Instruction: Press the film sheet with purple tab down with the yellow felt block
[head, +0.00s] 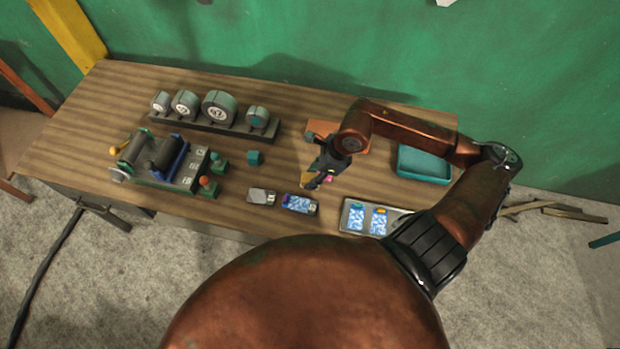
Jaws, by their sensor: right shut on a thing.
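The film sheet (299,204), blue and white patterned, lies on a small dark device near the table's front edge. A purple tab shows at its left end. My right gripper (312,180) is above the table just behind the sheet, pointing down. It is shut on a small yellow block (306,184), which looks like the yellow felt block and is partly hidden by the fingers. The block appears apart from the sheet; its exact height is hard to tell. My left gripper is not in view.
A tray (344,226) at right holds two more film sheets with green and orange tabs. A grey device (261,196) lies left of the film sheet. A roller machine (160,160), a gauge rack (215,127), a teal cube (255,158) and a teal bin (424,164) stand around.

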